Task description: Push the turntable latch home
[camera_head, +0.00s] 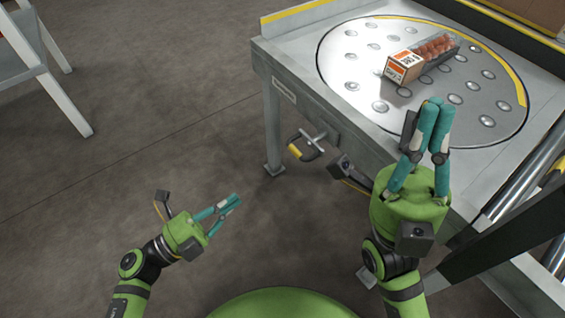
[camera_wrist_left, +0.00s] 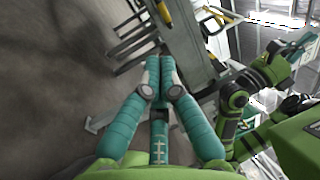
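The turntable (camera_head: 338,62) is a round, pale metal plate with studs and a yellow arc, set in a grey table. What looks like its latch (camera_head: 314,137), a metal T-shaped handle with a yellow grip, sticks out from the table's near-left side. I cannot tell how far in it sits. My left gripper (camera_head: 236,200) is shut and empty, apart from the latch, to its lower left; its fingertips also meet in the left wrist view (camera_wrist_left: 160,60). My right gripper (camera_head: 440,104) is raised in front of the turntable, its fingers together with nothing visible between them.
A small box (camera_head: 403,66) with an orange label and a clear pack of tomatoes (camera_head: 437,47) lie on the turntable. A white-framed stand (camera_head: 50,85) is at the far left. Rollers (camera_head: 525,175) and a dark beam are at the right.

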